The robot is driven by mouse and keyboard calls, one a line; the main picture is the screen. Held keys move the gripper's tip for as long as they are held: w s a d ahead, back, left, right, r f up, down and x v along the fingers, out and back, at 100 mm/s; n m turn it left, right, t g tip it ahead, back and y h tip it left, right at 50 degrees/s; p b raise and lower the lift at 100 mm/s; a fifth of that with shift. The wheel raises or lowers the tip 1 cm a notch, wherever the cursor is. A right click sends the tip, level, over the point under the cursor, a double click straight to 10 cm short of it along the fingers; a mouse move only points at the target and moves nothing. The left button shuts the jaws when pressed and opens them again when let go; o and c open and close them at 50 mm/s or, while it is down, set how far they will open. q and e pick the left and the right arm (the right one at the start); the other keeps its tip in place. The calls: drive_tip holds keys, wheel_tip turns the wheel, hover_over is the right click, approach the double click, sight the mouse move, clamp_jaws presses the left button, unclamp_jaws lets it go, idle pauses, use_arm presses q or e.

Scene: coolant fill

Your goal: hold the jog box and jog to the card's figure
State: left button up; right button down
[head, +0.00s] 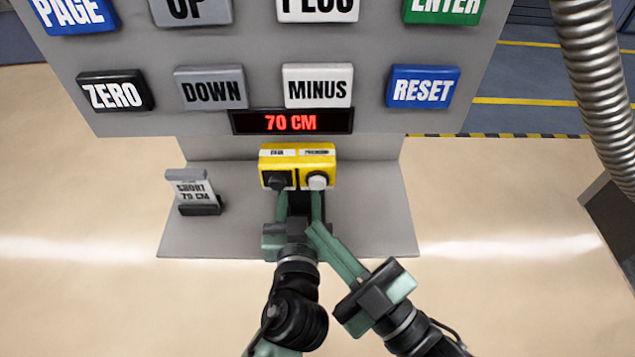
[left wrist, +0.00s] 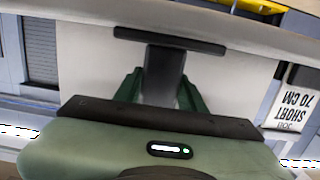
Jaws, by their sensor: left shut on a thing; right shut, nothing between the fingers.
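The yellow jog box (head: 297,155) has a black button (head: 278,181) on its left and a white button (head: 318,181) on its right. My left gripper (head: 299,200) is shut on the jog box's dark stem, below the buttons. The green fingers also show around this stem in the left wrist view (left wrist: 163,88). My right gripper (head: 315,229) is shut and empty, just below and right of the box, apart from the white button. The card (head: 195,190) reads SHORT 70 CM and stands in a dark holder at left. The red display (head: 291,122) reads 70 CM.
A grey panel (head: 150,125) with large labelled keys, including DOWN (head: 211,88) and MINUS (head: 318,86), rises behind the box. A grey shelf (head: 370,225) lies under it. A ribbed metal hose (head: 598,85) hangs at the right.

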use_arm(q)
drive_tip(key=o, duration=1.3)
drive_tip(key=shift+c, duration=0.2)
drive_tip(key=s, duration=0.7)
drive_tip(key=shift+s+r, duration=0.15)
drive_tip(key=shift+r, duration=0.2)
drive_tip(key=shift+s, duration=0.4)
drive_tip(key=shift+d, duration=0.1)
